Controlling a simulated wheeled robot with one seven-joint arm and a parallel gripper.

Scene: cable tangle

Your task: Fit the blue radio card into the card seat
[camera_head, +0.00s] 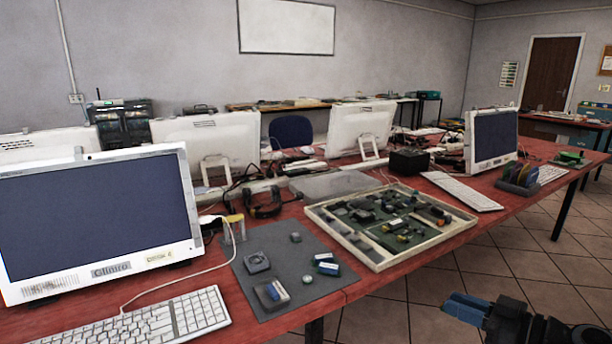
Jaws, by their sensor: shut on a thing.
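My gripper (468,308) is at the lower right, in front of the table and over the tiled floor. It is shut, with blue slab-like shapes at its jaws. I cannot tell how much of this blue is the held thing and how much is the fingers, or whether it is the radio card. On the grey mat (315,312) sits a dark block (268,304) with a blue and white piece on top. I cannot make out for sure which part is the card seat.
A shallow pale-rimmed tray (452,233) of circuit parts stands right of the mat. A monitor (100,225) and keyboard (165,322) with a white cable are at left. Another keyboard (462,191) lies behind the tray. The floor around my gripper looks clear.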

